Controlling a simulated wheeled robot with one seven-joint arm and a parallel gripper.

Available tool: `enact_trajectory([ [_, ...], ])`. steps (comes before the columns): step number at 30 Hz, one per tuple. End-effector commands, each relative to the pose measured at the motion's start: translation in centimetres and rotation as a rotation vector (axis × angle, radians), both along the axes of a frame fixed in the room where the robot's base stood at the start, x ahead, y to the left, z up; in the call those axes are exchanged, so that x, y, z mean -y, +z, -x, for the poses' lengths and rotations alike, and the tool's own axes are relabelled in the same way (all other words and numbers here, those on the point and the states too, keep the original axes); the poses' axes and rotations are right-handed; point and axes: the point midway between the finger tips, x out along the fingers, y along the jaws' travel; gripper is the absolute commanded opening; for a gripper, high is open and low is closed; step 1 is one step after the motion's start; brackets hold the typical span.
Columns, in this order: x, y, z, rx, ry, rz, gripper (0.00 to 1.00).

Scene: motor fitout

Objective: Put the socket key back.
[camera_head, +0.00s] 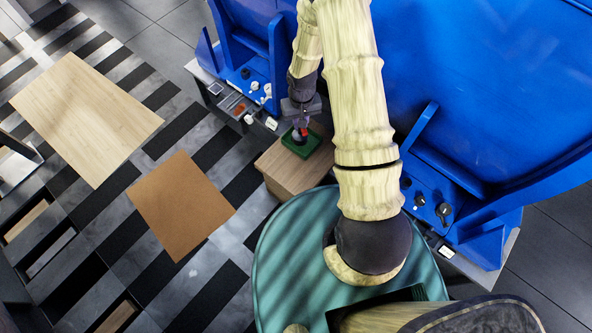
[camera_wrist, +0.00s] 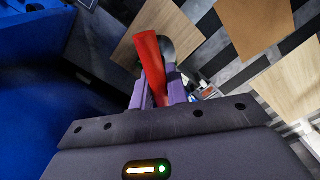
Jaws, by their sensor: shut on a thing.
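A red-handled tool, which I take to be the socket key (camera_wrist: 150,62), is between the fingers of my gripper (camera_wrist: 159,92) in the wrist view. A dark rounded piece sits beside its far end; I cannot tell if it belongs to the key. In the head view my gripper (camera_head: 301,115) points down over a small green tray (camera_head: 299,151) on a wooden-topped cabinet (camera_head: 292,176). A bit of red (camera_head: 303,131) shows just under the fingers, at the tray. I cannot tell whether the key touches the tray.
Blue machine housings with knobs (camera_head: 443,210) stand behind and to the right of the cabinet. A control ledge (camera_head: 238,108) with white knobs lies left of my gripper. A brown board (camera_head: 180,205) and a pale wooden top (camera_head: 85,118) are at the left, with striped floor between.

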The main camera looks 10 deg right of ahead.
Motion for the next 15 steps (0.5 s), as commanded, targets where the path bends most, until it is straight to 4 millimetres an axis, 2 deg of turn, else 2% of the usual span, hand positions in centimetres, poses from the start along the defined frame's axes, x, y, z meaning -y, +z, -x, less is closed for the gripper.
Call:
enact_trajectory([
  [10,-0.5,0.0,0.0,0.001,0.010,0.000,0.00],
  [15,-0.3,-1.2,-0.1,0.001,0.013,-0.001,0.00],
])
